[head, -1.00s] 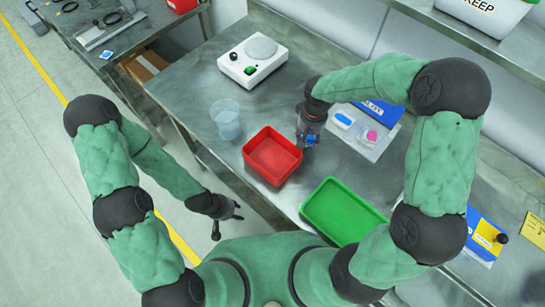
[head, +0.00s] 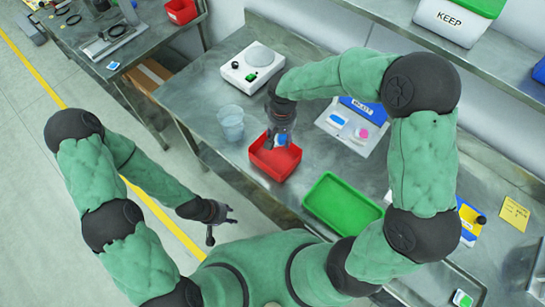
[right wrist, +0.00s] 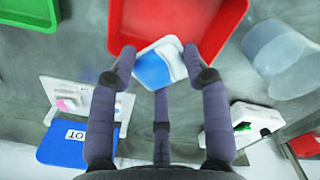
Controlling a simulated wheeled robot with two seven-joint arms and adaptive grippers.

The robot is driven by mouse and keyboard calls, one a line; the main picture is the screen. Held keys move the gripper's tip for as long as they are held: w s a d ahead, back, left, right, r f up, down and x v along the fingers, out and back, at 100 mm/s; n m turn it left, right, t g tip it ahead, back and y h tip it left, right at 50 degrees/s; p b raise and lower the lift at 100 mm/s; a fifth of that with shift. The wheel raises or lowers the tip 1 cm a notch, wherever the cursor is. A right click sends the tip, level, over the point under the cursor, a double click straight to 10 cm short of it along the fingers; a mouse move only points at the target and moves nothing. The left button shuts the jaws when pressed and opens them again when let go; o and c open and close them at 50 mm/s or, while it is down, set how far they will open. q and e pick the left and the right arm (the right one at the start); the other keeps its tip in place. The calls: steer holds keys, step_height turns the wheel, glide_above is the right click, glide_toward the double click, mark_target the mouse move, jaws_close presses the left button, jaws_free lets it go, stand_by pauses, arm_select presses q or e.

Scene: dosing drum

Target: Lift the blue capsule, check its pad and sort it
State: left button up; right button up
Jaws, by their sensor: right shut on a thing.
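The blue-and-white capsule (head: 282,139) is held in my right gripper (head: 281,143), over the red tray (head: 262,166). In the right wrist view, the capsule (right wrist: 153,70) sits between two fingertips, its blue part left and white part right, with the red tray (right wrist: 225,25) behind it. I cannot tell whether it touches the tray. Its pad is not clearly visible. My left gripper (head: 222,220) is open and empty, low at the left, off the table's front edge. The green tray (head: 345,208) is empty, right of the red tray.
A clear beaker (head: 231,123) stands left of the red tray. A white device with a round plate (head: 252,68) is behind. A white holder (head: 352,130) with blue and pink items and a blue sign stands to the right. A KEEP bin (head: 455,22) is on the shelf.

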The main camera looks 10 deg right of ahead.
step_height(320, 180, down, 6)
steer(key=b, duration=0.3)
steer(key=shift+r, duration=0.1)
steer(key=o, duration=1)
steer(key=shift+c, duration=0.2)
step_height(320, 180, up, 12)
stand_by(0.4)
